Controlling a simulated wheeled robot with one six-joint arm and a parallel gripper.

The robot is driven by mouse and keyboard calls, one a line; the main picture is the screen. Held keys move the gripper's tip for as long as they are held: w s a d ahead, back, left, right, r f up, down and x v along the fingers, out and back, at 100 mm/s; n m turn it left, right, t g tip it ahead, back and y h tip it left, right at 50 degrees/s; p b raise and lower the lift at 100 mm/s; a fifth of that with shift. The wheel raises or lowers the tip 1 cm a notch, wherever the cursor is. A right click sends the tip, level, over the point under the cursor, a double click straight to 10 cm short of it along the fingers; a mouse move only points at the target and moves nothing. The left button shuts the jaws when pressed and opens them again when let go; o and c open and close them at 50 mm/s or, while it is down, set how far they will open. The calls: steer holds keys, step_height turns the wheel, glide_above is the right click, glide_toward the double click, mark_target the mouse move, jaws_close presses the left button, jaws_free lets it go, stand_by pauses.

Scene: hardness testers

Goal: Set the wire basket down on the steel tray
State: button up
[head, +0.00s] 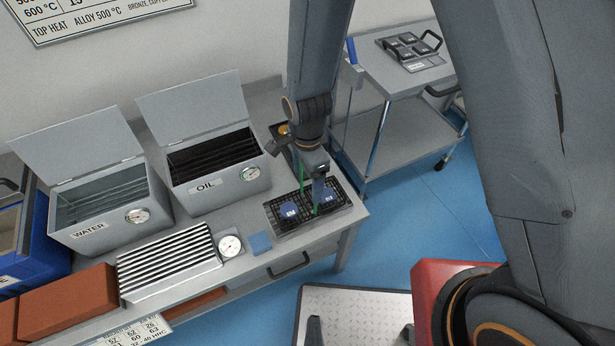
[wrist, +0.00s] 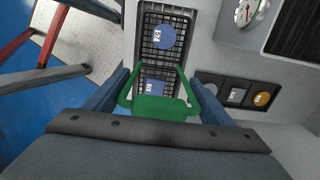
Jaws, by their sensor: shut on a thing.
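My gripper (wrist: 158,80) is shut on the green handle (wrist: 160,105) of a dark wire basket (wrist: 152,74). In the head view my gripper (head: 318,188) is above the right end of the bench, with the green handle (head: 302,177) beside it. Two dark wire baskets with blue round tags sit side by side there; the other basket (wrist: 164,17) is farther up in the wrist view. A grey steel tray (head: 290,232) shows as a rim around them. My gripper hides part of the held basket. I cannot tell whether its bottom touches the tray.
An open oil tank (head: 215,194) and an open water tank (head: 98,222) stand left of the baskets. A ribbed rack (head: 168,262), a dial gauge (head: 230,245) and a blue block (head: 261,243) lie in front. A steel cart (head: 395,120) stands behind right; blue floor lies between.

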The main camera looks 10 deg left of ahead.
steer(key=shift+f, duration=0.2)
steer(key=o, duration=1.8)
steer(key=shift+o, duration=0.2)
steer(key=shift+r+b, duration=0.85)
steer(key=shift+r, duration=3.05)
steer(key=shift+d, duration=0.1)
steer(key=s+d+r+n, duration=0.1)
steer(key=d+r+n, duration=0.2)
steer(key=d, duration=0.5)
steer(key=d+r+n+t, duration=0.1)
steer(key=d+r+n, duration=0.3)
steer(key=d, duration=0.4)
steer(key=s+d+r+n, duration=0.1)
steer(key=d+r+n, duration=0.3)
steer(key=d, duration=0.4)
steer(key=shift+s+n, duration=0.3)
